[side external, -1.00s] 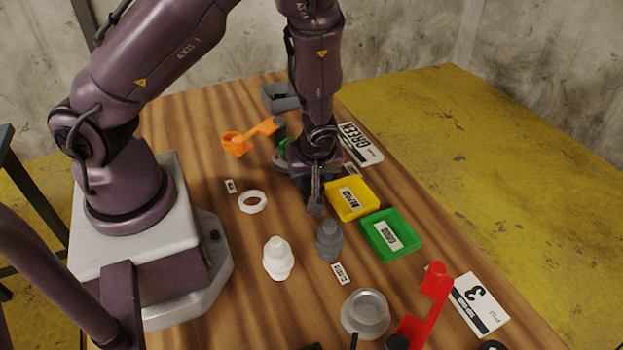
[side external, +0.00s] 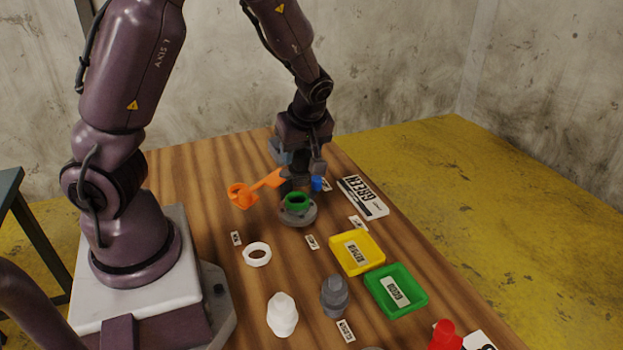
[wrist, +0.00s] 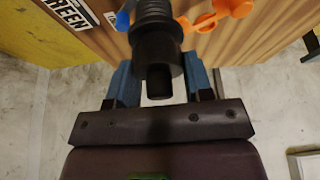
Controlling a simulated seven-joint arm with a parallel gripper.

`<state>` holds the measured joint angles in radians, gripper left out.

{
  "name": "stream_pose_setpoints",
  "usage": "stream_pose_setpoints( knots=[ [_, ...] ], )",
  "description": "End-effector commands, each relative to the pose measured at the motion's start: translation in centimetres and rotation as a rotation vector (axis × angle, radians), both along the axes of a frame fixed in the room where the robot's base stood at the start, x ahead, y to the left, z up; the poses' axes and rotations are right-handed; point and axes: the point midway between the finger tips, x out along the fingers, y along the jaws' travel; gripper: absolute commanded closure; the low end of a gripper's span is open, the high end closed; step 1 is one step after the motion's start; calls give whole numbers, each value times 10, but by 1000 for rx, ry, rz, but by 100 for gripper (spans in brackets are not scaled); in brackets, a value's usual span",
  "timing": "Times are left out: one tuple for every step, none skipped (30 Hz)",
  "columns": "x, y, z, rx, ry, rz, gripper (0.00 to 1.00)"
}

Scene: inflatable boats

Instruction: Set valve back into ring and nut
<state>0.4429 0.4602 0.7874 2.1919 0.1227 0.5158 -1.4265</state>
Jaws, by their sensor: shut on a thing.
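My gripper (side external: 300,167) is shut on a dark, stepped, cylindrical valve (side external: 291,187). In the wrist view the valve (wrist: 155,45) sits between the two blue-grey fingers of my gripper (wrist: 160,72). In the side view the valve hangs roughly upright, close above a green nut (side external: 297,202) that sits in a grey round ring (side external: 299,217). I cannot tell whether the valve touches the nut. Nut and ring are not clearly visible in the wrist view.
An orange strap cap (side external: 243,195) lies left of the ring, with a blue piece (side external: 317,184) on its right. A white ring (side external: 257,254), white valve (side external: 282,314), grey valve (side external: 334,297), yellow tray (side external: 374,259) and green tray (side external: 414,305) stand nearer the camera.

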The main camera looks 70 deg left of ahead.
Motion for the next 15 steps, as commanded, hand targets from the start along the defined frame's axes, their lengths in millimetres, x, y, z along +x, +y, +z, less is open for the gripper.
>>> stream_pose_setpoints(
  knots=[
    [0, 12, 6, -1, -6, 24, 78],
    [0, 18, 9, -1, -5, 33, 78],
    [-1, 24, 12, -1, -3, 40, 78],
    [0, 27, 15, -1, -4, 43, 78],
    [0, 31, 17, 0, -4, 44, 78],
    [1, 33, 20, -1, -3, 42, 78],
    [1, 34, 21, -1, -2, 39, 78],
    [3, 34, 23, -1, -3, 27, 78],
    [2, 34, 22, -1, 0, 21, 78],
    [1, 34, 21, 0, 1, 20, 78],
    [1, 33, 19, 0, 2, 20, 78],
    [1, 33, 16, 1, 2, 20, 78],
    [1, 33, 14, 1, 1, 20, 78],
    [1, 33, 12, 1, 2, 21, 78],
    [1, 33, 8, 1, 3, 21, 78]
  ],
)
